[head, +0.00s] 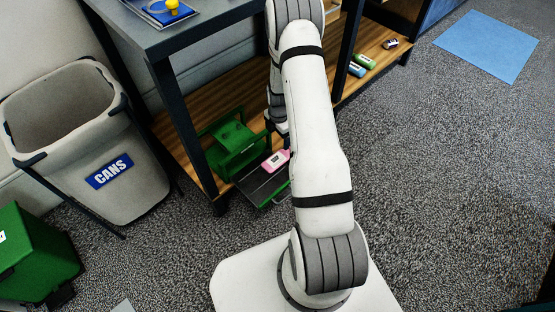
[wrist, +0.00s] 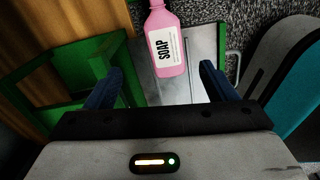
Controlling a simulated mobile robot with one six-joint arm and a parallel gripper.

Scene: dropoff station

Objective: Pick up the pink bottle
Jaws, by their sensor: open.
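The pink bottle (wrist: 164,42) has a white label reading SOAP and lies ahead of the fingers in the wrist view, over a grey metal surface. In the head view the bottle (head: 275,161) is on the grey tray (head: 262,186) at the front of a green frame (head: 232,143) on the low wooden shelf. My gripper (wrist: 160,88) is open, its two dark blue fingertips apart, with the bottle's near end close to the gap between them. I cannot tell the height between fingers and bottle.
A grey bin marked CANS (head: 75,145) stands at left, with a green bin (head: 35,255) below it. Batteries (head: 361,64) lie further right on the wooden shelf. A dark table leg (head: 180,125) stands left of the green frame. The carpet (head: 450,170) at right is clear.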

